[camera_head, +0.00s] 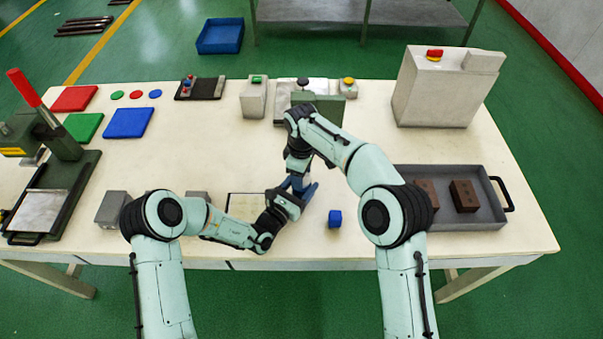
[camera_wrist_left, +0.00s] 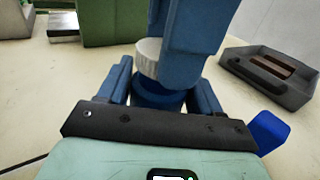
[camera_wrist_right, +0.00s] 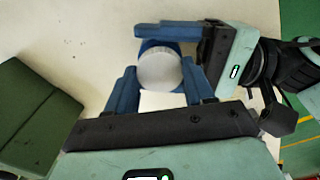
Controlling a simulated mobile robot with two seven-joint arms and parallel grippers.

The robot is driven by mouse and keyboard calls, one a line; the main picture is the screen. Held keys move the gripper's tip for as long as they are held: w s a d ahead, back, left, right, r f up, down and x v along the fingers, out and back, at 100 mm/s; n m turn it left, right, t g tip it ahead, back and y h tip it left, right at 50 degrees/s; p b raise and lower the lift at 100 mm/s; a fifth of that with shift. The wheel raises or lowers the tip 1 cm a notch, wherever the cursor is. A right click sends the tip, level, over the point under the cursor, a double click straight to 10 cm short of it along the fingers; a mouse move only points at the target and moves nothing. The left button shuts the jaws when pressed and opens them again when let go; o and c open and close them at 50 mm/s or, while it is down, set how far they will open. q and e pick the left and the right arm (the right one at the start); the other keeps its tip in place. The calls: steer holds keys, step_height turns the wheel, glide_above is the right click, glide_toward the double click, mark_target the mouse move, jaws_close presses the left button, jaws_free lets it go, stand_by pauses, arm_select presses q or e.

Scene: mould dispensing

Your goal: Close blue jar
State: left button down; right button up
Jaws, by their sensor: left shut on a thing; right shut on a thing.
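The blue jar (camera_wrist_left: 158,97) stands upright between the fingers of my left gripper (camera_head: 296,196), which is shut on it low down from the side. A round whitish lid (camera_wrist_right: 160,70) sits directly over the jar's mouth; it also shows in the left wrist view (camera_wrist_left: 148,60). My right gripper (camera_head: 299,184) reaches down from above and is shut on the lid, its fingers on either side of it. The lid is in line with the jar, but I cannot tell whether it is fully seated. In the head view the arms mostly hide jar and lid.
A small blue block (camera_head: 335,218) lies just right of the grippers. A grey tray (camera_head: 485,212) with brown blocks is at the right. A green-topped device (camera_head: 329,108) stands behind the arms. A lever press (camera_head: 60,150) and grey blocks (camera_head: 112,208) are at the left.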

steer(key=m, duration=0.7)
steer(key=shift+m, duration=0.3)
steer(key=m, duration=0.6)
steer(key=shift+m, duration=0.3)
steer(key=o, duration=1.2)
steer(key=shift+c, duration=0.2)
steer(key=shift+r, duration=0.1)
steer(key=shift+r, duration=2.15)
steer(key=shift+c, duration=0.3)
